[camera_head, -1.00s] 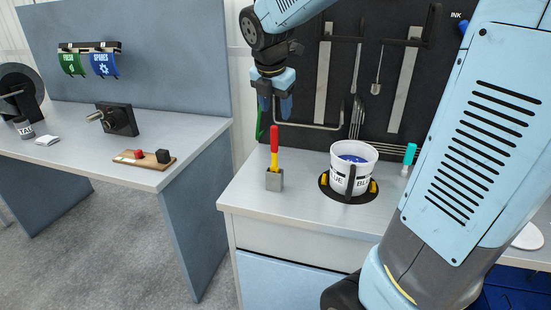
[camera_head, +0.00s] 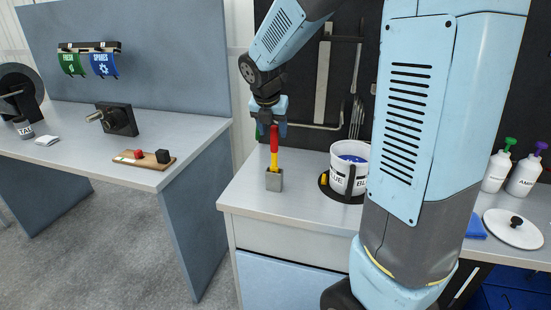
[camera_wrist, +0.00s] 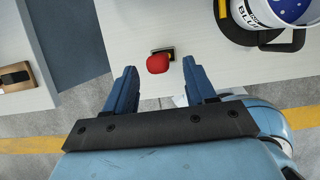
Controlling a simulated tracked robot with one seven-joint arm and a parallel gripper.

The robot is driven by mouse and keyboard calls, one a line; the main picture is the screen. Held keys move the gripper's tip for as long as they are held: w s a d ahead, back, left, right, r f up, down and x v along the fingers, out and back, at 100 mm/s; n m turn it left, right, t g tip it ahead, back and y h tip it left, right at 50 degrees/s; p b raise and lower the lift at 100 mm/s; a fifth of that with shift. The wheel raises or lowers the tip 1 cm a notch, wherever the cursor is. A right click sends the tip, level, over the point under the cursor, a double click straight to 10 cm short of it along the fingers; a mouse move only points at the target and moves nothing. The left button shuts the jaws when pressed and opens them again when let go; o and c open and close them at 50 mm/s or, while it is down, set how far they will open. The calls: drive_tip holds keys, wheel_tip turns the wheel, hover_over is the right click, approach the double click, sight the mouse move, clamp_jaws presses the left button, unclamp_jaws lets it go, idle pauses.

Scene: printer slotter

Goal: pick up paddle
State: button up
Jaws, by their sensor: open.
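The paddle (camera_head: 274,147) has a red handle top and a yellow lower part. It stands upright in a small grey metal holder (camera_head: 274,181) near the front left corner of the right-hand counter. My gripper (camera_head: 270,130) is open and points down right above the paddle, its fingers near the red top. In the wrist view the red tip of the paddle (camera_wrist: 158,63) lies between and slightly beyond the fingertips of my gripper (camera_wrist: 159,72), with space on both sides. The paddle's lower end is hidden in the holder.
A white bucket (camera_head: 343,172) with blue contents sits in a black ring right of the holder. Tools hang on the dark back board. A separate bench (camera_head: 200,129) stands left across a gap.

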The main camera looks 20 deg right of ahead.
sight(275, 139)
drive_tip(key=shift+x, duration=2.7)
drive_tip(key=shift+w+d+r, duration=0.1)
drive_tip(key=shift+w+d, duration=0.05)
clamp_jaws()
